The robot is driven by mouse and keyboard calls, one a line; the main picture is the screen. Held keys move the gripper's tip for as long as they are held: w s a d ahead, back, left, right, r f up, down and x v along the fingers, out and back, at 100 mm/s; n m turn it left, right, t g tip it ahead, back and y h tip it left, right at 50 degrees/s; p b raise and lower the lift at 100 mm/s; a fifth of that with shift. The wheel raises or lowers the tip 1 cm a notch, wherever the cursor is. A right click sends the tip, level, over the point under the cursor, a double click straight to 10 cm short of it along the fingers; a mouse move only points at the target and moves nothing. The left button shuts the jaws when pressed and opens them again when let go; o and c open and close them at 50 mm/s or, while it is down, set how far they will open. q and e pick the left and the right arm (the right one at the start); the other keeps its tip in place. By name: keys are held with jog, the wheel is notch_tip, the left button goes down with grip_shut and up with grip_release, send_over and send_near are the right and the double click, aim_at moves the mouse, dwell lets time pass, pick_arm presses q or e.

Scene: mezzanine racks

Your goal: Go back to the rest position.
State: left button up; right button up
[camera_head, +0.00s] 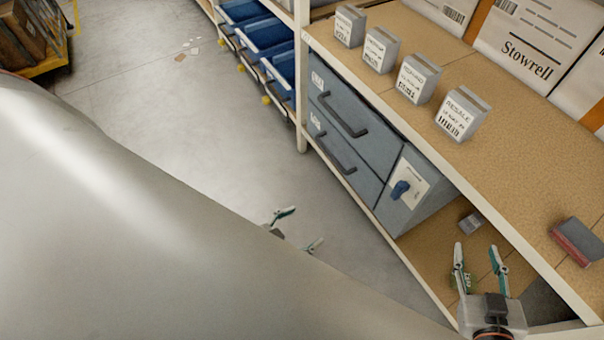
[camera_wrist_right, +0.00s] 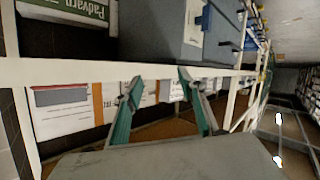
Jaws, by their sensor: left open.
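My left gripper (camera_head: 298,229) is open, with its two teal-and-grey fingertips showing past my large pale arm link. The rest of that gripper is hidden behind the link. My right gripper (camera_head: 478,252) is open and empty at the lower right of the head view, in front of the rack. In the right wrist view, the fingers of this gripper (camera_wrist_right: 160,84) are spread, with a white shelf edge and boxes beyond them.
The rack's upper shelf (camera_head: 405,45) holds several small grey labelled boxes, a red-and-grey block (camera_head: 577,241) and Stowrell cartons (camera_head: 531,45). Below are a grey drawer cabinet (camera_head: 350,128) with a blue knob and blue bins (camera_head: 262,33). Open floor (camera_head: 190,110) lies left of the rack.

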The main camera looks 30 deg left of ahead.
jog(key=shift+f, duration=0.1)
pick_arm(q)
jog(key=shift+s+a+r+g+y+p, duration=0.1)
jog(key=shift+s+a+g+y+p, duration=0.1)
jog(key=shift+s+a, duration=0.3)
jog(key=shift+s+a+r+g+y+p, duration=0.1)
jog(key=shift+s+a+p, duration=0.15)
jog(key=shift+s, duration=0.35)
pick_arm(e)
jog(key=s+f+g, duration=0.1)
jog(key=s+f, duration=0.3)
jog(key=f, duration=0.3)
jog(key=s+f+m+g, duration=0.1)
jog(key=s+f+g, duration=0.1)
jog(key=s+f, duration=0.2)
notch_tip(320, 180, down, 4)
jog(key=shift+s+r+h, duration=0.1)
jog(key=shift+s+h, duration=0.05)
jog(key=shift+h, duration=0.15)
